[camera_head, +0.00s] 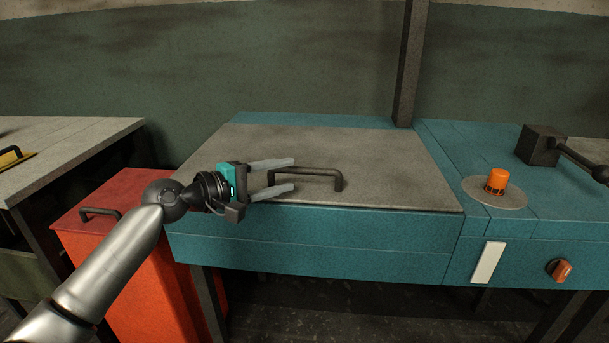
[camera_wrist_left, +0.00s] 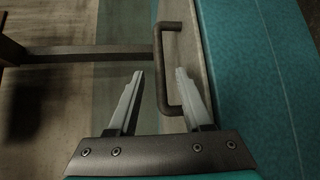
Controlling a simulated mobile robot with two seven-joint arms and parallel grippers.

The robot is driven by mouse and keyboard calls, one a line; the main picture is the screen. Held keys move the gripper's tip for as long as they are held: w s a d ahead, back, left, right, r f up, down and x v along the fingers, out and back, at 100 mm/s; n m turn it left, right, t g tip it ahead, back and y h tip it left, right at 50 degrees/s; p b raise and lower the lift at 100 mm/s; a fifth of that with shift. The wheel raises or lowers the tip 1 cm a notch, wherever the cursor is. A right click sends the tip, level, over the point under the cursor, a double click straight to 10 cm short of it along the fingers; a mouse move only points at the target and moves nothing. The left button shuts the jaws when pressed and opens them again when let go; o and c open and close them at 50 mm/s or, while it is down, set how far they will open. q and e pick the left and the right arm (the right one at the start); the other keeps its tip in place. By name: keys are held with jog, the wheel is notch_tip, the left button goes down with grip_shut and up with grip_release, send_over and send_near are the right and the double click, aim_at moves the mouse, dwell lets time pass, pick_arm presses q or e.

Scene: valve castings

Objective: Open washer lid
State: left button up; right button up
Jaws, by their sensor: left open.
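The washer (camera_head: 330,240) is a teal cabinet. Its grey lid (camera_head: 390,165) lies flat and closed on top and also shows in the wrist view (camera_wrist_left: 192,50). A dark bar handle (camera_head: 322,171) stands on the lid near its front edge. My left gripper (camera_head: 293,174) is open and empty, just above the lid, its fingers pointing right toward the handle. In the left wrist view the handle (camera_wrist_left: 161,85) shows between the two open fingers (camera_wrist_left: 159,72), closer to the right one. I cannot tell whether a finger touches it. My right gripper is not in view.
An orange beacon (camera_head: 496,181), a white plate (camera_head: 488,262) and an orange-brown knob (camera_head: 559,270) are on the washer's right section. A dark block with a rod (camera_head: 540,145) stands behind. A red bin (camera_head: 125,235) is at left. A dark post (camera_head: 411,65) rises behind the lid.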

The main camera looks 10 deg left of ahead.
aim_at(300, 172)
pick_arm(q)
jog(key=b+x, duration=0.1)
jog(key=x, duration=0.3)
jog(key=shift+x, duration=1)
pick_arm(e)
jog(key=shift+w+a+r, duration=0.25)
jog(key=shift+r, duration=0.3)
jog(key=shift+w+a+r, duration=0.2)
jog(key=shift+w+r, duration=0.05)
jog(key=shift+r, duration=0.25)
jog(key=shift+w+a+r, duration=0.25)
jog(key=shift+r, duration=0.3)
pick_arm(q)
grip_shut()
